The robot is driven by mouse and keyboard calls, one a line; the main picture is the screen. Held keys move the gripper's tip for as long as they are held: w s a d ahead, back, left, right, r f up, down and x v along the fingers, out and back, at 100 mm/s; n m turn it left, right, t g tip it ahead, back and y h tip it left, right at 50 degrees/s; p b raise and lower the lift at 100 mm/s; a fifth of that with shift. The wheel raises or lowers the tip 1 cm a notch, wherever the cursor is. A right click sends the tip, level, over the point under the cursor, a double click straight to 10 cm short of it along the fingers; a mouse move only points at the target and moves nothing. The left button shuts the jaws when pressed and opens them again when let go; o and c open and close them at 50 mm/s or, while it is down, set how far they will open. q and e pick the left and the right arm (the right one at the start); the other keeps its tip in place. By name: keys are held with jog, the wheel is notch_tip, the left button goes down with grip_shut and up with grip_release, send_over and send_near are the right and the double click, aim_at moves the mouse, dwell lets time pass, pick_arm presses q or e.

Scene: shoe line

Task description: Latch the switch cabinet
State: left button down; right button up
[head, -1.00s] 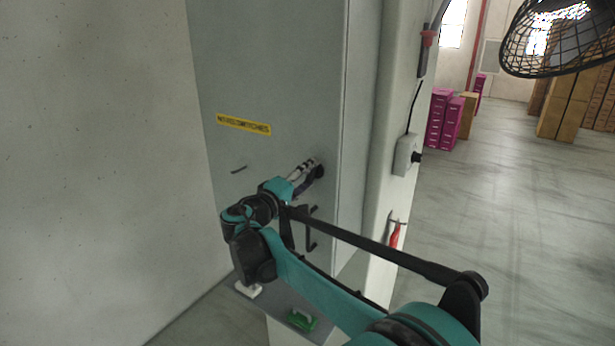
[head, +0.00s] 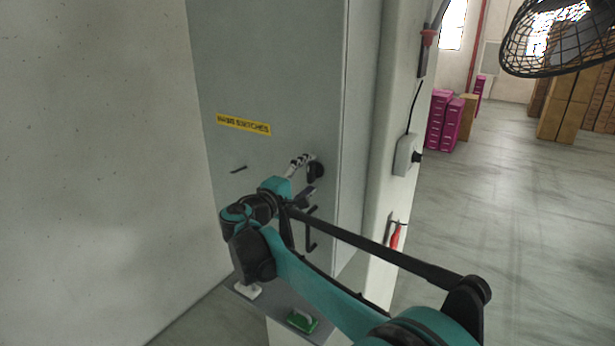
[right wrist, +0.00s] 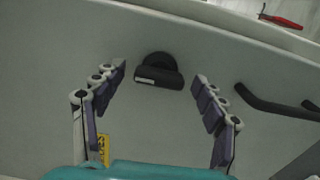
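The switch cabinet (head: 285,75) is a tall grey box, and its door looks closed. A black turn latch (head: 316,171) sits on the door near its right edge. In the right wrist view the latch (right wrist: 158,74) has a round base and a bar grip lying across the picture, with a pale mark. My right gripper (head: 306,178) is at the latch. In the right wrist view the gripper (right wrist: 159,75) is open, one finger on each side of the latch, with a gap on both sides. My left gripper is out of view.
A black door handle (head: 311,230) is below the latch. A yellow label (head: 243,124) is above left. A green-handled item (head: 302,320) and a white one (head: 248,290) lie on the ledge below. A red-handled tool (head: 395,236) hangs on the side post.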

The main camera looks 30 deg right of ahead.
jog(key=v, duration=1.2)
jog(key=shift+f, duration=0.1)
jog(key=s+f+m+y+b, duration=0.1)
jog(key=s+f+y+b, duration=0.5)
jog(key=f, duration=0.8)
jog(key=s+f+y+b, duration=0.1)
jog(key=s+f+b, duration=0.2)
jog(key=f+b, duration=0.85)
jog(key=s+a+f+m+y+b, duration=0.1)
jog(key=s+a+f+y+b, duration=0.2)
jog(key=f, duration=0.7)
jog(key=s+a+f+m+y+b, duration=0.1)
jog(key=s+a+f+y+b, duration=0.2)
jog(key=a+f+b, duration=0.3)
jog(key=s+a+f+m+y+b, duration=0.1)
jog(key=s+a+f+y+b, duration=0.2)
jog(key=f, duration=1.3)
jog(key=shift+s+a+m+y+b, duration=0.3)
jog(key=shift+s+a+b, duration=0.4)
jog(key=shift+s, duration=0.2)
